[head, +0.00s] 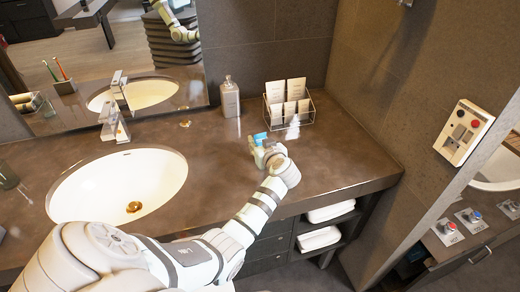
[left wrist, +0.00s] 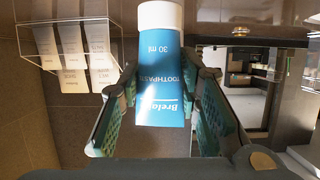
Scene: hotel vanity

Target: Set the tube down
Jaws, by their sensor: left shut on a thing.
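The tube is a blue and white toothpaste tube with a white cap end. In the head view the blue part of the tube (head: 259,137) shows at the tip of my left gripper (head: 264,151), over the right part of the counter. In the left wrist view the tube (left wrist: 161,50) stands between the two green-padded fingers of my left gripper (left wrist: 168,88), label facing the camera. The gripper is shut on it. I cannot tell whether the tube touches the counter. My right gripper is not in view.
A clear rack of cards (head: 289,103) stands behind the gripper, with a small white item before it. A grey bottle (head: 229,97) stands to its left. The sink (head: 118,184) and faucet (head: 114,123) are at left. The brown counter (head: 345,160) is bare at right, up to its edge.

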